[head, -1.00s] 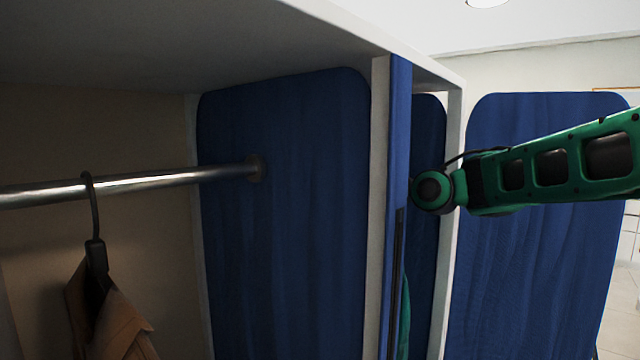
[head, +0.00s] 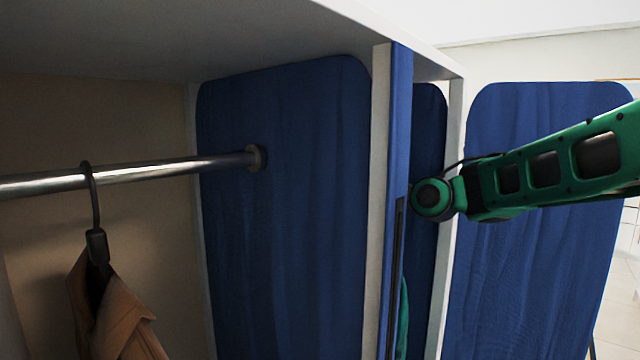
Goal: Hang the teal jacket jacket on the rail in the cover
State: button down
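The metal rail (head: 150,172) runs across the left wardrobe compartment and ends at a round mount on the blue side panel. A teal strip of cloth (head: 403,318), which looks like part of the teal jacket, shows at the lower middle behind the blue divider edge. Most of it is hidden, and I cannot see its hanger. My green arm reaches in from the right, and its end goes behind the divider. My gripper's fingers are hidden, so I cannot tell what they hold.
A brown jacket (head: 122,318) hangs from the rail at the left on a dark hanger (head: 97,240). The rail is bare between it and the blue side panel (head: 285,210). The divider's front edge (head: 400,130) stands between this compartment and my arm. A blue door (head: 535,240) stands open at the right.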

jog(key=shift+f, duration=0.5)
dwell(0.6)
jog(key=c, duration=1.6)
grip_release()
jog(key=shift+d, duration=0.1)
